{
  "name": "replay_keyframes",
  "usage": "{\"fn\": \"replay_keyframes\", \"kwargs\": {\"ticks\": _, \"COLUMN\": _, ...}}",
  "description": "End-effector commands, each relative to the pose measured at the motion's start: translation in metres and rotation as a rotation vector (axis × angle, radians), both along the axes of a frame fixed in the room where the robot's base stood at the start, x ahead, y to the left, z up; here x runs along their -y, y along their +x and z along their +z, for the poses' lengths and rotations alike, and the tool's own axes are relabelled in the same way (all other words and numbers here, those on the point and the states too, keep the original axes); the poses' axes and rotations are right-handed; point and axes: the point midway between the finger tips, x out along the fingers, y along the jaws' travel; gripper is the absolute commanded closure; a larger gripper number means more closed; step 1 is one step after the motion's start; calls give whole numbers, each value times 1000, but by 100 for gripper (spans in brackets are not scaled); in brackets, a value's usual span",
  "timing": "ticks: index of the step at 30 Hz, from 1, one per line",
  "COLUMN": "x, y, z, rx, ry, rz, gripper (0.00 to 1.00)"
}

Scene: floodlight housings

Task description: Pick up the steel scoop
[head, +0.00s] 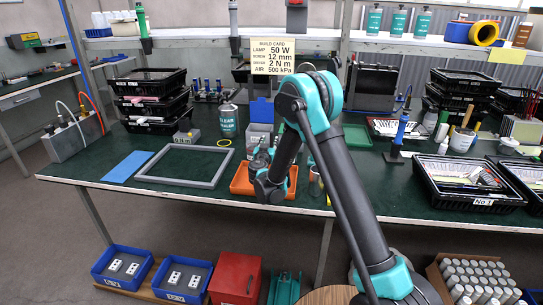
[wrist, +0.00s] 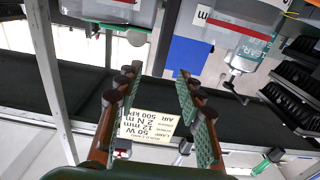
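I cannot pick out the steel scoop for certain in either view. A small metallic cylinder (head: 315,181) stands by the orange tray (head: 240,187), partly behind my arm, but I cannot tell what it is. My gripper (head: 262,163) is over the orange tray in the head view, and my arm hides part of the tray and the bench behind it. In the wrist view my gripper (wrist: 153,112) has its two fingers wide apart, with nothing held between them.
A labelled can (head: 228,121) and a grey-blue bin (head: 260,130) stand behind the tray. A grey frame (head: 184,166) and blue sheet (head: 128,166) lie left. Black crates (head: 150,98) stand back left, and a black tray (head: 465,184) sits right. The build card (head: 272,56) hangs above.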

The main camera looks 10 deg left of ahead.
Motion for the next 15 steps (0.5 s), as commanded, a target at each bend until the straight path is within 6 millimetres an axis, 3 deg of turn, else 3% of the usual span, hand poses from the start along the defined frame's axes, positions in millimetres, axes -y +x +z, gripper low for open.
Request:
{"fn": "replay_keyframes", "kwargs": {"ticks": 7, "x": 1, "y": 14, "z": 0, "rx": 0, "ry": 0, "rz": -1, "gripper": 62}}
{"fn": "replay_keyframes", "kwargs": {"ticks": 15, "x": 3, "y": 51, "z": 0, "rx": 0, "ry": 0, "rz": -1, "gripper": 62}}
